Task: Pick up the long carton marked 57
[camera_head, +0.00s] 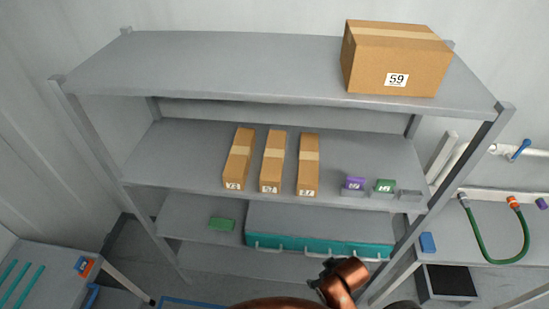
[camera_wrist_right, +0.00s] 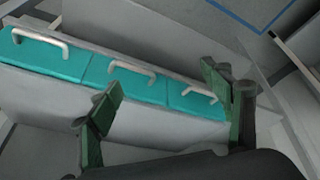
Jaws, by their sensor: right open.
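Three long brown cartons stand side by side on the middle shelf: a left one (camera_head: 239,158), a middle one (camera_head: 272,160) and a right one (camera_head: 308,164). In the head view my right arm is at the bottom, below and in front of the cartons. My left gripper is not in view.
A large carton marked 59 (camera_head: 395,60) sits on the top shelf (camera_head: 220,65). Small purple (camera_head: 354,183) and green (camera_head: 384,186) items stand right of the cartons. A teal-fronted drawer unit (camera_head: 320,244) and a green block (camera_head: 222,224) are on the lower shelf. Shelf posts flank both sides.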

